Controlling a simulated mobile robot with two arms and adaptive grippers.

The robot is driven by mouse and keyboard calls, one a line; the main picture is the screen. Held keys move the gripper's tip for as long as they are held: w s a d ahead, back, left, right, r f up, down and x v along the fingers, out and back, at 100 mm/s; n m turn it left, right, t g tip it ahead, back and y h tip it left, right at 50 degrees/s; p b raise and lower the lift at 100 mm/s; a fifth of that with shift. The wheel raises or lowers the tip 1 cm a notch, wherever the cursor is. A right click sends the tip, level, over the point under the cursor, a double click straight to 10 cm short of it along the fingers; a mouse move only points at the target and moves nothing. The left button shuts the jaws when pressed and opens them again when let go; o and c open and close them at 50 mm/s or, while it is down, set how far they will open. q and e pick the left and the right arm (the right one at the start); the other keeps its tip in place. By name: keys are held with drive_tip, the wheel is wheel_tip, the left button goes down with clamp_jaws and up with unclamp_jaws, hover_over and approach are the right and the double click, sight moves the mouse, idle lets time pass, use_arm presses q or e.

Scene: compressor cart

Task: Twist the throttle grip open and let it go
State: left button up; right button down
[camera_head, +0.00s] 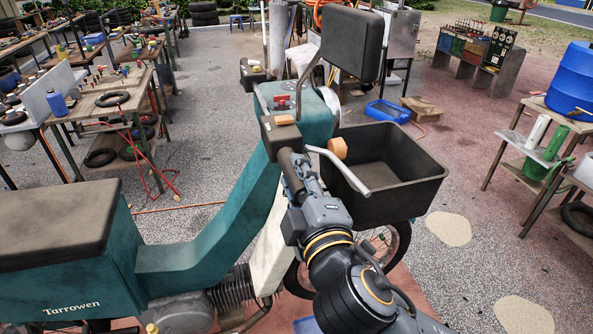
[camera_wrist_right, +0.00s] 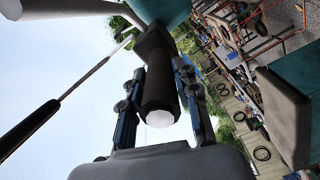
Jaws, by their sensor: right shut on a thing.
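The teal motorbike (camera_head: 200,240) stands in the middle of the head view with its front toward the right. Its dark throttle grip (camera_head: 287,158) is on the near end of the handlebar, beside the silver lever (camera_head: 345,172). My right gripper (camera_head: 294,172) is shut on the throttle grip. In the right wrist view the grip (camera_wrist_right: 158,82) lies between the two blue-grey fingers of my right gripper (camera_wrist_right: 156,90), and its pale end (camera_wrist_right: 161,118) points toward the palm. My left gripper is not in view.
A black front basket (camera_head: 400,180) is just beyond my right wrist. A mirror (camera_head: 352,42) rises above the handlebar. An orange indicator (camera_head: 337,147) sits near the lever. Workbenches (camera_head: 100,105) stand at the left, and a table with a blue barrel (camera_head: 575,85) at the right.

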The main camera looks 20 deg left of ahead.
drive_tip(key=shift+n, duration=0.4)
drive_tip(key=c, duration=1)
unclamp_jaws()
drive_tip(key=shift+w, duration=0.15)
drive_tip(key=v, duration=0.7)
drive_tip(key=shift+d, duration=0.15)
